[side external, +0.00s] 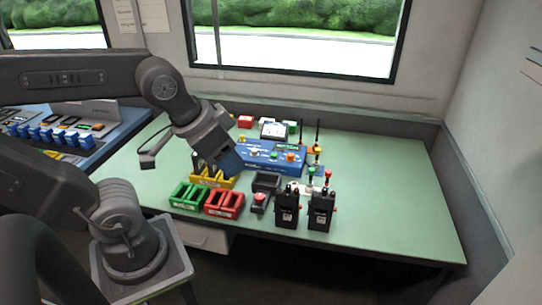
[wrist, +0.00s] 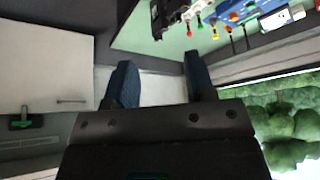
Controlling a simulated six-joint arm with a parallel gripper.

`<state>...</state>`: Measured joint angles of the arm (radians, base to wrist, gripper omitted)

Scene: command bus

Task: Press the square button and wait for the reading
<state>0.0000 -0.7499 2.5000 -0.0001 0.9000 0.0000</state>
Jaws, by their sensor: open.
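A blue panel (side external: 262,160) stands at the middle of the green table, with a few small coloured buttons and a screen (side external: 273,130) behind it. I cannot tell which button is square, and the reading is too small to make out. The panel also shows at the top right of the wrist view (wrist: 240,12). My gripper (side external: 228,164) is just left of the panel in the side external view, above the yellow tray. In the wrist view its two dark fingers (wrist: 162,80) are apart with nothing between them.
A yellow tray (side external: 222,181), a green tray (side external: 186,197) and a red tray (side external: 224,204) stand near the front left. A red push button (side external: 259,198) and two black radios (side external: 287,207) stand along the front. The table's right side (side external: 395,205) is clear.

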